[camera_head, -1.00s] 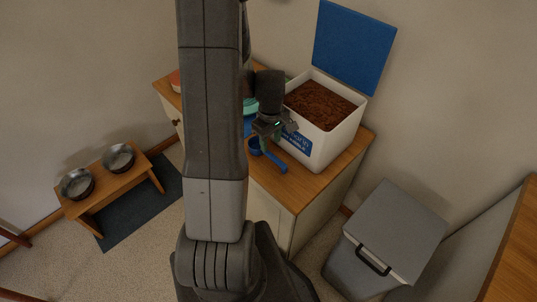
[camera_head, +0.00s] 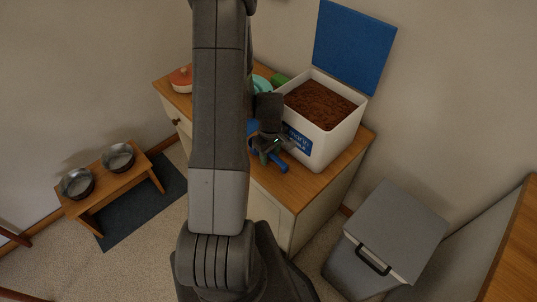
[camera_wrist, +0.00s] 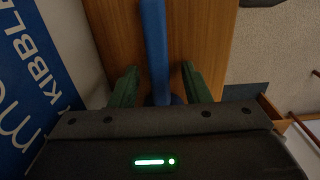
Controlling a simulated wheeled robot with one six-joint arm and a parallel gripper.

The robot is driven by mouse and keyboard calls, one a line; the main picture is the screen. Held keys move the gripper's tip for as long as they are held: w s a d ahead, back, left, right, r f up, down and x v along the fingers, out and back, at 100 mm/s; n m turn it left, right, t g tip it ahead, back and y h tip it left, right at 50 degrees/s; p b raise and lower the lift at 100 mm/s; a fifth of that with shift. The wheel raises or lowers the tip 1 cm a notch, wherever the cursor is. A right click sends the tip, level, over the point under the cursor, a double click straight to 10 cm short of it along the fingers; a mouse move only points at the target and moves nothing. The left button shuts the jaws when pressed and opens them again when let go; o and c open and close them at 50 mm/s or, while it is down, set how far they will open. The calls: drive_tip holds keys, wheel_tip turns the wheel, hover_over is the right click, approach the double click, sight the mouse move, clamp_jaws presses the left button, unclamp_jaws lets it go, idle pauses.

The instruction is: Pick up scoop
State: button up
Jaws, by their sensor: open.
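The blue scoop (camera_head: 283,166) lies on the wooden cabinet top in front of the white kibble bin. In the wrist view its long blue handle (camera_wrist: 154,45) runs up the middle of the picture, between the two green fingers. My gripper (camera_wrist: 157,86) is open, with one finger on each side of the handle and a gap to each. In the head view my gripper (camera_head: 272,158) is over the scoop and hides part of it. The scoop's bowl is mostly hidden behind the gripper body in the wrist view.
The white bin (camera_head: 338,140) full of brown kibble, with its blue lid (camera_head: 354,45) raised, stands close beside my gripper. A teal item (camera_head: 262,84) and a red-lidded dish (camera_head: 181,80) are farther back on the cabinet top (camera_head: 290,192). A grey bin (camera_head: 398,232) stands on the floor at right.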

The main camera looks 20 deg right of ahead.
sight(270, 153)
clamp_jaws()
wheel_tip(270, 153, up, 18)
drive_tip(key=shift+p, duration=0.45)
idle(0.5)
